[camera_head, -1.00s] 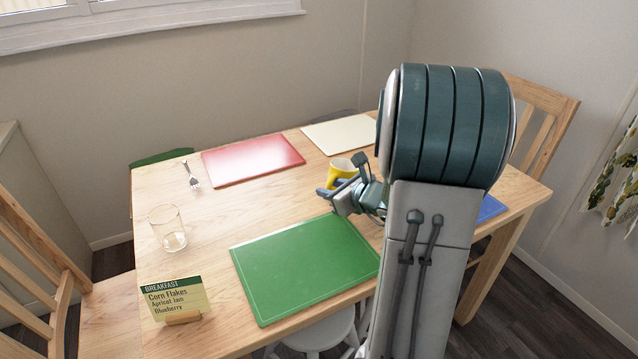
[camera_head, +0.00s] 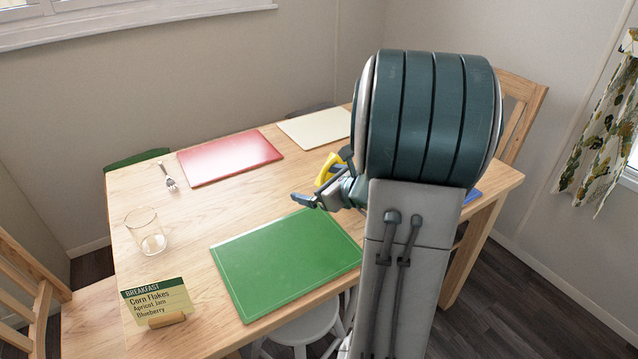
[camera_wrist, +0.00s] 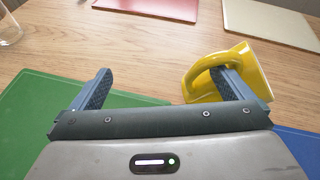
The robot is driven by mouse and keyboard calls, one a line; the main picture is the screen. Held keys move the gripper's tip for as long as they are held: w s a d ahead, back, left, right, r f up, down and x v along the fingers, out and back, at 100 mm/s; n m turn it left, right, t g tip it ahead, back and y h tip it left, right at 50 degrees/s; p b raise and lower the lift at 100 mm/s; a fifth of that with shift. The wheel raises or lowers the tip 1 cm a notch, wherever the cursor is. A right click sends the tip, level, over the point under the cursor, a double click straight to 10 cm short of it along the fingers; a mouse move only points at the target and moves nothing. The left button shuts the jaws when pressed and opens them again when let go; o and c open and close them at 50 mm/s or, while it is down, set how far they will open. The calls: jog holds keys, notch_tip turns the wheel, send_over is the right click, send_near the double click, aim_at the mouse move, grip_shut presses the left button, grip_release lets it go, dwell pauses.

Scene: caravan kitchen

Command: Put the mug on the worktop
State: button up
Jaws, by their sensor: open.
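In the head view the mug (camera_head: 327,168) is mostly hidden behind my gripper (camera_head: 323,180). My gripper (camera_wrist: 163,88) is open, with nothing between its fingers on the left side. Its right finger overlaps the mug's handle; whether it is through the handle or touching is unclear. The worktop cannot be made out in these views.
The table (camera_head: 195,220) holds a green mat (camera_head: 285,262), red mat (camera_head: 230,158), cream mat (camera_head: 315,127) and blue mat (camera_wrist: 300,148). A clear glass (camera_head: 146,232), fork (camera_head: 168,177) and breakfast card (camera_head: 158,300) are at the left. Chairs surround the table.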

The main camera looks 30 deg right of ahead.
jog(key=shift+s+f, duration=0.15)
jog(key=p+v, duration=0.2)
jog(key=v, duration=1.1)
jog(key=shift+s+r, duration=0.25)
jog(key=shift+r, duration=0.05)
jog(key=shift+d, duration=0.1)
grip_shut()
